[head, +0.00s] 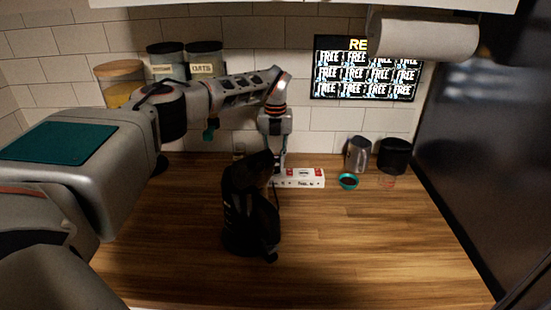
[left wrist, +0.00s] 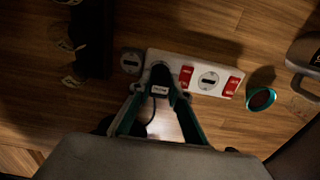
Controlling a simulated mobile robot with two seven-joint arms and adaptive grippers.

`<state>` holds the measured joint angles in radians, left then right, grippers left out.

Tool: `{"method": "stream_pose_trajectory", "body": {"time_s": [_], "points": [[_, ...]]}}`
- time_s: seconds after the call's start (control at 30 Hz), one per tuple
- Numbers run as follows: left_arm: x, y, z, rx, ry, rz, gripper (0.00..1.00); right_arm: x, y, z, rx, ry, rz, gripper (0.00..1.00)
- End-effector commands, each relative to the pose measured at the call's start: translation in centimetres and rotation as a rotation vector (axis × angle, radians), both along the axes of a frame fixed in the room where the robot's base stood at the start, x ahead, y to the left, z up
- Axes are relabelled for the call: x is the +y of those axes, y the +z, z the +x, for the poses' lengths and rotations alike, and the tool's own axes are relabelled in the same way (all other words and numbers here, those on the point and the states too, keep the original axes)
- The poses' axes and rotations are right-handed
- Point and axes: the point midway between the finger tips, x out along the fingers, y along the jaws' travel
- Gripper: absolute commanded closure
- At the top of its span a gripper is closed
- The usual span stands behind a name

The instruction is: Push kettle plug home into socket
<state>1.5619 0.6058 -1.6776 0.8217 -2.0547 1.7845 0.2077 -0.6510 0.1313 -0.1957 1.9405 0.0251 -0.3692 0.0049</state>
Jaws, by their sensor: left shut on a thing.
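The black kettle (head: 248,205) stands on the wooden counter, in front of my left gripper in the head view. The white socket strip (head: 312,178) lies behind it toward the wall; it also shows in the left wrist view (left wrist: 220,70). The black kettle plug (left wrist: 160,78) is at the left part of the strip, over a socket place. My left gripper (head: 279,170) is shut on the plug, its fingers on both sides in the left wrist view (left wrist: 159,93). A dark cable runs down from the plug. I cannot tell how deep the plug sits. My right gripper is not in view.
Red switches (left wrist: 186,76) flank a free socket (left wrist: 208,80). A teal cup (head: 348,181) is right of the strip, with a metal pitcher (head: 357,155) and black container (head: 394,156) behind. Jars (head: 120,83) stand back left. The front right counter is clear.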

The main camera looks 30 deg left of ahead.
Motion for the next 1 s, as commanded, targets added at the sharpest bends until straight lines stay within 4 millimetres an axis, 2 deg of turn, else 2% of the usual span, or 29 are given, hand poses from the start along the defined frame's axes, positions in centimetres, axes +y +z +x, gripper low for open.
{"method": "stream_pose_trajectory", "body": {"time_s": [0.27, 0.3, 0.37, 0.4, 0.77, 0.87, 1.0], "points": [[0.0, -0.9, -0.1, 0.005, 0.0, 0.002, 1.0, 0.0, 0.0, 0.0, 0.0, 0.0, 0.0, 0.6], [0.0, -0.9, -0.1, 0.005, 0.0, 0.002, 0.79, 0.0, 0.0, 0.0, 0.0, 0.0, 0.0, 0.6], [0.0, -0.9, -0.1, 0.005, 0.0, 0.002, 0.64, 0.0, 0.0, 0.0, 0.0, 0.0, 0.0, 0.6], [0.0, -0.9, -0.1, 0.005, 0.0, 0.002, 0.62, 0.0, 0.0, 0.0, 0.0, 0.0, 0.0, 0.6], [0.0, -0.5, -0.1, 0.002, 0.0, 0.001, 0.62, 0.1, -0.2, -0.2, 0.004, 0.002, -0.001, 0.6], [0.0, 0.5, 0.0, 0.0, 0.0, 0.001, 0.62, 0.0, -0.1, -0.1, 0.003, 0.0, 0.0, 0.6], [0.0, 3.0, 0.1, -0.003, 0.0, 0.002, 0.62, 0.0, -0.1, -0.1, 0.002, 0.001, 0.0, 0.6]]}}
